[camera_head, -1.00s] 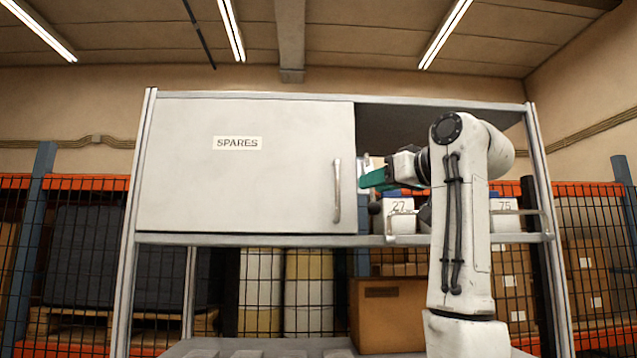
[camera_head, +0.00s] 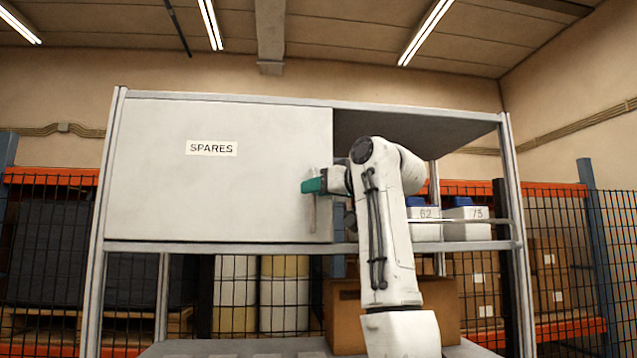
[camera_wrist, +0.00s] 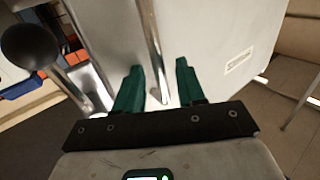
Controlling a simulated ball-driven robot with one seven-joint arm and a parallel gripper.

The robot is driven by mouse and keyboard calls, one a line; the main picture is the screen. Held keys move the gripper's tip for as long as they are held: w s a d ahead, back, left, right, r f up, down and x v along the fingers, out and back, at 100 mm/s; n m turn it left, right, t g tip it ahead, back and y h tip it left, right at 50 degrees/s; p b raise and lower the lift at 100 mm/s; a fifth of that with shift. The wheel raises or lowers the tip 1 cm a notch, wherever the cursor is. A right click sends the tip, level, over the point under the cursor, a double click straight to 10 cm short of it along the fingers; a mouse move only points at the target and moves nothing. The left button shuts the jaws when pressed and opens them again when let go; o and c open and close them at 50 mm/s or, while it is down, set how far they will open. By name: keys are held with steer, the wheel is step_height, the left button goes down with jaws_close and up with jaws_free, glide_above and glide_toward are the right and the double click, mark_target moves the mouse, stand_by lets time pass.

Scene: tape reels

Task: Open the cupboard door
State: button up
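The cupboard door (camera_head: 220,185) is a flat white panel labelled SPARES, covering the left part of the shelf unit, and it looks shut. Its upright bar handle (camera_head: 312,222) is near the door's right edge, its upper part hidden behind my gripper. My gripper (camera_head: 313,185), with green fingers, is at the handle's upper part. In the wrist view, the door (camera_wrist: 215,35) fills the top, and the handle (camera_wrist: 152,45) runs down between the two spread fingers of my gripper (camera_wrist: 158,80). The fingers are open, with a gap visible; whether either touches the bar I cannot tell.
To the right of the door, the open shelf bay holds white numbered bins (camera_head: 466,231) with blue contents, behind a front rail. A brown carton (camera_head: 345,312) stands below the shelf. Mesh fencing (camera_head: 560,260) stands behind the unit.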

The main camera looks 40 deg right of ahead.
steer(key=shift+w, duration=0.1)
steer(key=shift+c, duration=0.5)
jaws_close()
